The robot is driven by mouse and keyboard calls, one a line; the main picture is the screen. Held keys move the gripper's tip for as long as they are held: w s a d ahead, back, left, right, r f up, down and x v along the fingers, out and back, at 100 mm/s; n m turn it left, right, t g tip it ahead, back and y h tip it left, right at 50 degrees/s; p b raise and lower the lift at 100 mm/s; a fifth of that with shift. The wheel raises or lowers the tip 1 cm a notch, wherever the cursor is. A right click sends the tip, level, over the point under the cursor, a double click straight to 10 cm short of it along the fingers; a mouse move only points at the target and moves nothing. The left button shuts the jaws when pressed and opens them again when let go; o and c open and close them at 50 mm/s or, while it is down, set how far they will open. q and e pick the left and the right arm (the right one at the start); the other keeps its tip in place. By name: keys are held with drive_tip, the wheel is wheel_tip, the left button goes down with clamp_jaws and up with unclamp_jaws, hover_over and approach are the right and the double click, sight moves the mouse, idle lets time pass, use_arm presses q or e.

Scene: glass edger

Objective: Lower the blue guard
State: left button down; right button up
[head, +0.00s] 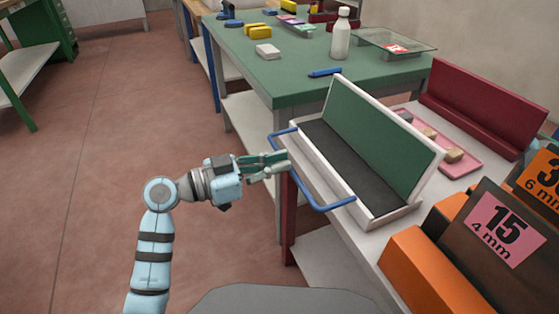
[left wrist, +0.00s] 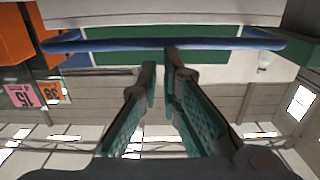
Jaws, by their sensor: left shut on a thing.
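The blue guard (head: 325,208) is a bent blue bar along the near-left side of a white-framed unit (head: 375,222) with a dark bed and a raised green panel (head: 385,135). My left gripper (head: 284,162) reaches the bar from the left, and its fingers are shut on it. In the left wrist view the guard (left wrist: 110,44) runs across the top of the picture, at the tips of my left gripper's fingers (left wrist: 160,62). The fingertips hide part of the bar. My right gripper is not in view.
A green-topped table (head: 285,75) behind holds a white bottle (head: 341,35), yellow blocks and a glass sheet on a stand. A pink tray (head: 450,150) and a dark red stand (head: 480,105) lie behind the unit. Orange holders (head: 425,275) stand at right.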

use_arm(q)
wheel_tip(320, 180, up, 4)
drive_tip(key=a+p, duration=0.1)
drive_tip(key=p, duration=0.1)
use_arm(e)
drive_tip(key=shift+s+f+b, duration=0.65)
drive_tip(key=shift+b, duration=0.1)
use_arm(q)
drive_tip(key=s+a+f, duration=0.3)
drive_tip(key=a+f, duration=0.2)
drive_tip(key=f, duration=0.3)
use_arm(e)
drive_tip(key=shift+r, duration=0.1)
use_arm(q)
drive_tip(key=shift+s, duration=0.1)
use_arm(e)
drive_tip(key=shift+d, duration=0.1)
